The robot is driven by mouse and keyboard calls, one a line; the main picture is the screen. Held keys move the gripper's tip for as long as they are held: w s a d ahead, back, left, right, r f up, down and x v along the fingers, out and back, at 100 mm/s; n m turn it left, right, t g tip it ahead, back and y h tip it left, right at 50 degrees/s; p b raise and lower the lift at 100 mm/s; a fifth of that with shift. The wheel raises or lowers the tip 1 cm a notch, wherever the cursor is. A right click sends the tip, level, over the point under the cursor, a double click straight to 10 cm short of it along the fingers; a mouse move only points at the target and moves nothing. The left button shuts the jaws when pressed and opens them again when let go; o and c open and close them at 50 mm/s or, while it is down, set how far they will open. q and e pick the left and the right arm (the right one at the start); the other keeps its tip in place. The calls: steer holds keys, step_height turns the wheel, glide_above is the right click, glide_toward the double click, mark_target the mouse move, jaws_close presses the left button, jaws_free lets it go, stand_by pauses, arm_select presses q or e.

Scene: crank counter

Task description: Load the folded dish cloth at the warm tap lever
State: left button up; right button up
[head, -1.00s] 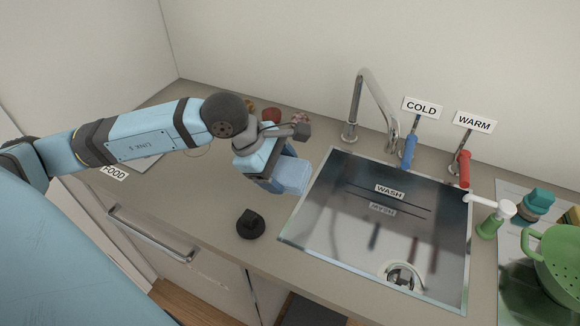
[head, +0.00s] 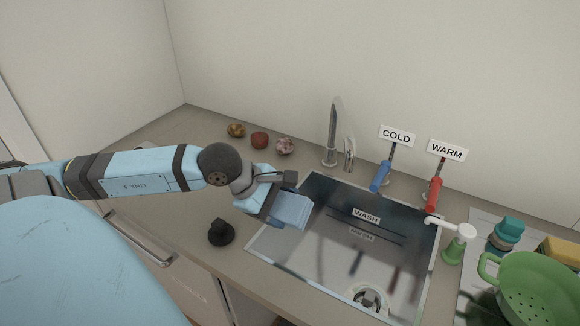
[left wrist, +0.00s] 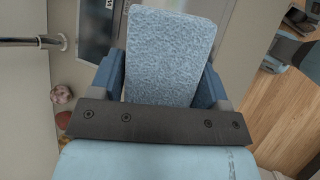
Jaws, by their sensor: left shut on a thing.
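The folded dish cloth (head: 290,209) is light blue and is held in my left gripper (head: 273,203), over the left edge of the sink. In the left wrist view the cloth (left wrist: 168,55) fills the space between the two blue fingers. The warm tap lever (head: 433,194) has a red handle and stands behind the sink's right back corner, under a WARM sign (head: 446,150). It is well to the right of the cloth. The cold lever (head: 380,176) with its blue handle is left of it. My right gripper is not in view.
The sink basin (head: 335,262) has a WASH label, with the chrome faucet (head: 333,135) behind it. A green soap pump (head: 455,246) and green colander (head: 535,288) stand at the right. A black knob (head: 221,233) sits on the counter left of the sink. Several round items lie at the back.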

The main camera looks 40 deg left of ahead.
arm_select(q)
steer(key=shift+w+d, duration=0.1)
steer(key=shift+d, duration=0.05)
steer(key=shift+w+f, duration=0.15)
steer(key=shift+w, duration=0.55)
steer(key=w+f+b, duration=0.1)
steer(key=w+f, duration=0.1)
steer(key=w, duration=1)
steer(key=shift+w+d+f, duration=0.25)
steer(key=shift+d+f, duration=0.05)
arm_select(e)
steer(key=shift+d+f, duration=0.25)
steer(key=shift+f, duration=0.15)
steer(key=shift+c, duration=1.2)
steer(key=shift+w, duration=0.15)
